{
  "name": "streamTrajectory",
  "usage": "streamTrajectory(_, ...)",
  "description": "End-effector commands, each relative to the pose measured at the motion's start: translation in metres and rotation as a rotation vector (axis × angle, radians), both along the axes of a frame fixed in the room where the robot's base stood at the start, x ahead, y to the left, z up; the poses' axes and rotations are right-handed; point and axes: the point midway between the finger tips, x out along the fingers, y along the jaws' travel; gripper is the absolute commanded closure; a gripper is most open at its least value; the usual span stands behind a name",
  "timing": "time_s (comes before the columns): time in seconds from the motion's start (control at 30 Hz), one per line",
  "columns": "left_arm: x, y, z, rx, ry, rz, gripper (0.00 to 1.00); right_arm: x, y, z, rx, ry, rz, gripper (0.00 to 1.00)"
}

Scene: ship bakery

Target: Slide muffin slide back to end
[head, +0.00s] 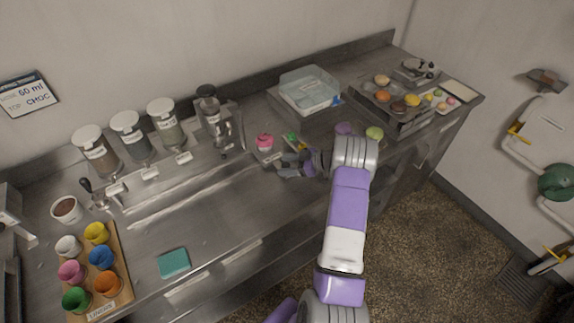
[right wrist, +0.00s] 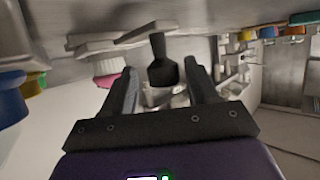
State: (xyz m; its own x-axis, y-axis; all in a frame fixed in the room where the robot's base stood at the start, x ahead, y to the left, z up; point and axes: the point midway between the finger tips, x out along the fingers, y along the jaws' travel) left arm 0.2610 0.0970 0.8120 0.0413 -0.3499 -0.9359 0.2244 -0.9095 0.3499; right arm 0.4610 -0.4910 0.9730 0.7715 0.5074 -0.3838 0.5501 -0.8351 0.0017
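A pink-topped muffin (head: 264,140) sits on a small light platform (head: 266,157), which looks like the muffin slide, near the middle of the steel counter. The muffin also shows in the right wrist view (right wrist: 108,80). My right gripper (head: 284,165) is low over the counter just in front of the platform. In the right wrist view its fingers (right wrist: 163,88) are apart, with a dark knob-like handle (right wrist: 160,66) between them. I cannot tell whether they touch it. How the handle joins the slide is hidden. My left gripper is not in view.
A clear lidded box (head: 309,90) and a tray of pastries (head: 431,116) are to the right. A rack of coloured cups (head: 121,271) and a teal cloth (head: 173,263) lie left. The front middle counter is clear.

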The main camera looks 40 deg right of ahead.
Motion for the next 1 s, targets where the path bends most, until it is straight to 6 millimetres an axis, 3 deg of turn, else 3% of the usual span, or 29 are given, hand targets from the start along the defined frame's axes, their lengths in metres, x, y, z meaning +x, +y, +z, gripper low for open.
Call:
streamTrajectory(0.23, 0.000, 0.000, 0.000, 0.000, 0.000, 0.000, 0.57, -0.008, -0.005, 0.004, 0.000, 0.000, 0.000, 0.41)
streamTrajectory(0.6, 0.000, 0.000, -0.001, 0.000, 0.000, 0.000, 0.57, -0.052, -0.035, 0.026, 0.000, 0.000, -0.001, 0.41)
streamTrajectory(1.0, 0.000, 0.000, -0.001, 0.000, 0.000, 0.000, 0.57, -0.059, -0.039, 0.029, 0.000, 0.000, 0.000, 0.41)
